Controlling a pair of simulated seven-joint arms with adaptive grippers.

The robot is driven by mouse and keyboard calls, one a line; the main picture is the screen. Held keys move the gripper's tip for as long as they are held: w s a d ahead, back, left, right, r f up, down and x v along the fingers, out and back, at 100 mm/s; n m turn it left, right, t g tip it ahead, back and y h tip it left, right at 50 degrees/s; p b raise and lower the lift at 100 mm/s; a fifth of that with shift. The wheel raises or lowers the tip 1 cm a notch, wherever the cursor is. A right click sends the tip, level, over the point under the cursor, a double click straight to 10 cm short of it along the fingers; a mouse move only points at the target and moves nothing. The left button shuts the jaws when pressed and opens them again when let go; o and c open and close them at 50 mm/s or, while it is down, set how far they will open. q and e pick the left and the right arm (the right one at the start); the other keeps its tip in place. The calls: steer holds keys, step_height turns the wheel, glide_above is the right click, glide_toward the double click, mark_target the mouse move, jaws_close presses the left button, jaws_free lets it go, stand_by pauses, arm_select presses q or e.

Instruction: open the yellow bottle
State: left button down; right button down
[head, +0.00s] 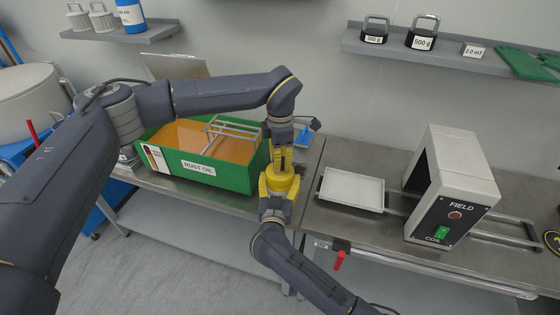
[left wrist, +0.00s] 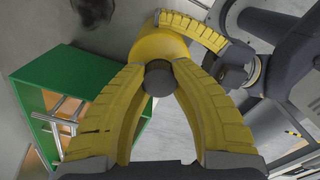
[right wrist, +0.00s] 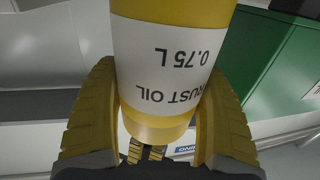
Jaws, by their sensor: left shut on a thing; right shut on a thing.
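The yellow bottle (head: 281,180) is held in the air in front of the bench, with its shoulder up toward my left gripper. Its white label (right wrist: 170,55) reads "RUST OIL 0.75 L", upside down in the right wrist view. My right gripper (head: 278,192) is shut around the bottle's body. My left gripper (head: 281,160) points down from above, shut on the dark round cap (left wrist: 158,78). In the left wrist view the cap lies against the bottle's yellow shoulder (left wrist: 160,48). I cannot tell whether the cap is loose.
A green box (head: 235,178) labelled "RUST OIL", holding a wire rack (head: 228,132), stands on the left bench. A white tray (head: 352,190) and the field coil unit (head: 452,185) are on the right bench. Shelves with weights (head: 421,35) hang behind.

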arm_select(q)
steer(key=n, duration=0.4)
steer(key=shift+w+n, duration=0.1)
steer(key=shift+n, duration=0.3)
steer(key=n, duration=0.8)
steer(key=shift+n, duration=0.4)
steer(key=n, duration=0.4)
steer(key=shift+n, duration=0.3)
steer(key=n, duration=0.4)
steer(key=shift+n, duration=0.3)
steer(key=n, duration=0.7)
steer(key=shift+n, duration=0.3)
steer(key=n, duration=0.4)
